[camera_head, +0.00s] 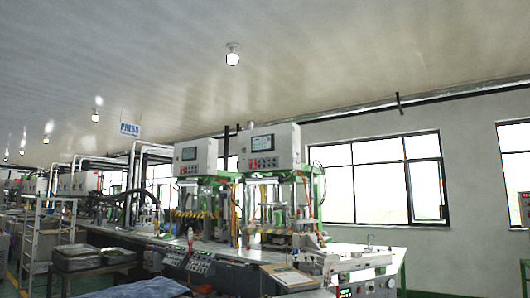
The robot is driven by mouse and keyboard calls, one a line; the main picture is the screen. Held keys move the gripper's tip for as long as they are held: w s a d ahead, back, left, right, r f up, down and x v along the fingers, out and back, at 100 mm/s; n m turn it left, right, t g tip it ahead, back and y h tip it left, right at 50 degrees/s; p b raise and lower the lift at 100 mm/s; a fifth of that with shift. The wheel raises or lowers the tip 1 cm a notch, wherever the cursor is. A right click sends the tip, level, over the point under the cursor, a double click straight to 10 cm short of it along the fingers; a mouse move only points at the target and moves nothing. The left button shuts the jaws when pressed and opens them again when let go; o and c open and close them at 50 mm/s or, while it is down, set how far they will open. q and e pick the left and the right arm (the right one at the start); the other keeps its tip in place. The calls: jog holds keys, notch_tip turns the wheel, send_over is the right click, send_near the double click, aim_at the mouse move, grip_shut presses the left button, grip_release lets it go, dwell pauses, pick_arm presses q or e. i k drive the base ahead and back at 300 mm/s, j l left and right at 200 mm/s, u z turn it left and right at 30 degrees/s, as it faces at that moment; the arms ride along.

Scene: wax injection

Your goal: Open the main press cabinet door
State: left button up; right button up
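Two presses with green frames stand side by side on a long workbench in the middle of the head view. The nearer press has a light grey control cabinet (270,150) on top, with a screen and buttons on its front. The press behind it to the left carries a similar cabinet (195,158). Both cabinets look closed, and I cannot tell which is the main press cabinet. Grey panels (238,276) show below the bench top, cut off by the lower edge. Neither of my grippers is in view.
The bench (365,250) runs across the middle. Metal trays (76,257) stand on a cart at lower left, beside a rack (45,235). A blue cloth (135,289) lies at the bottom. A pale machine part (345,262) is at lower right. Windows line the wall.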

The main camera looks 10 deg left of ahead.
aim_at(276, 141)
jog(key=i+j+u, duration=0.25)
jog(key=j+u, duration=0.15)
jog(key=j, duration=0.15)
jog(key=i+j+u, duration=0.7)
jog(key=u, duration=0.25)
jog(key=i+j+u, duration=0.3)
jog(key=u, duration=0.15)
jog(key=i+j+u, duration=0.25)
jog(key=i, duration=0.35)
jog(key=i+u, duration=0.3)
jog(key=i, duration=0.25)
jog(key=i+z, duration=0.1)
jog(key=i, duration=1.25)
jog(key=i+j+z, duration=0.1)
jog(key=i, duration=1.25)
jog(key=i+z, duration=0.25)
jog(key=i, duration=0.35)
jog(key=i+j+z, duration=0.25)
jog(key=i, duration=0.35)
jog(key=i+l+z, duration=0.1)
jog(key=i+z, duration=0.45)
jog(key=z, duration=0.2)
jog(key=i+z, duration=0.35)
